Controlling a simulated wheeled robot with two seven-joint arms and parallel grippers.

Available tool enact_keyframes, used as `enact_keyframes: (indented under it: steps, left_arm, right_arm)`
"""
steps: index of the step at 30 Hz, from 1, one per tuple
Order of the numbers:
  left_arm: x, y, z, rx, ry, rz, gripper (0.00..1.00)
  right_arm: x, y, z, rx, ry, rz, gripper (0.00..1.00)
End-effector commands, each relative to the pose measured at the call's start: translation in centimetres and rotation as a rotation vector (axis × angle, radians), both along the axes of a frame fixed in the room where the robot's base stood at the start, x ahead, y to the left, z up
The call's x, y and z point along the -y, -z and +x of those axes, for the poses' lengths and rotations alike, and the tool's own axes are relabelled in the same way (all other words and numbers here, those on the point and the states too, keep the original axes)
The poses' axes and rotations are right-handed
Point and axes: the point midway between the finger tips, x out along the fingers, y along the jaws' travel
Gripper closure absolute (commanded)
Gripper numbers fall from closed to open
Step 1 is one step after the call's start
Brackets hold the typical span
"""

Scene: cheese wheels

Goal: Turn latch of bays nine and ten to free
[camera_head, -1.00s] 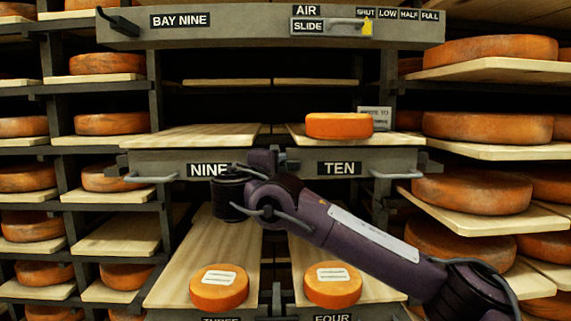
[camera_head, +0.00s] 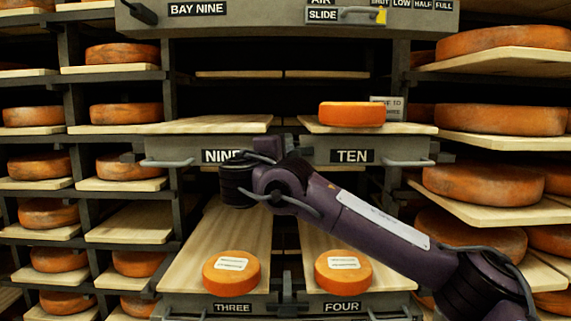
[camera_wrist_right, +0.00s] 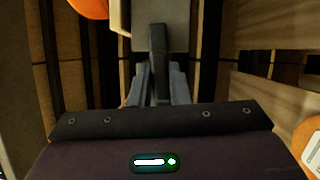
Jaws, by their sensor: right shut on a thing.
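The latch of bays nine and ten shows in the right wrist view as a dark upright bar (camera_wrist_right: 158,42) on a pale block. My right gripper (camera_wrist_right: 158,88) is shut on it, with a finger on each side. In the head view my right arm comes in from the lower right to the gap between the drawer front marked NINE (camera_head: 190,151) and the one marked TEN (camera_head: 372,148). My wrist hides most of the latch and the fingertips there, so I cannot tell the latch's angle in that view. My left gripper is out of view.
An orange cheese wheel (camera_head: 351,114) sits on the board of ten, beside a small sign. Below, labelled cheeses sit on boards three (camera_head: 231,272) and four (camera_head: 343,272). An overhead panel (camera_head: 255,16) carries the air slide. Racks of wheels stand on both sides.

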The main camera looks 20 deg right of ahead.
Motion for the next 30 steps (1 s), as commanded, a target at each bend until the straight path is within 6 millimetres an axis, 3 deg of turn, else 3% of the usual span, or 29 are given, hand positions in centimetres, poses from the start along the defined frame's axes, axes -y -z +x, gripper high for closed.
enact_keyframes:
  steps: [1, 12, 30]
  left_arm:
    - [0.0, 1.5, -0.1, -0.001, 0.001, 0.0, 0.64]
    - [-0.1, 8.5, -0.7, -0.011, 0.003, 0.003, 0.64]
    - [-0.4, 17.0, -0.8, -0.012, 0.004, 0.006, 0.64]
  right_arm:
    - [0.5, 0.2, 0.0, 0.002, 0.009, -0.02, 1.0]
    - [0.6, 0.3, -0.1, -0.085, 0.012, -0.329, 1.0]
    - [0.7, -0.2, -0.2, -0.242, 0.014, -0.873, 1.0]
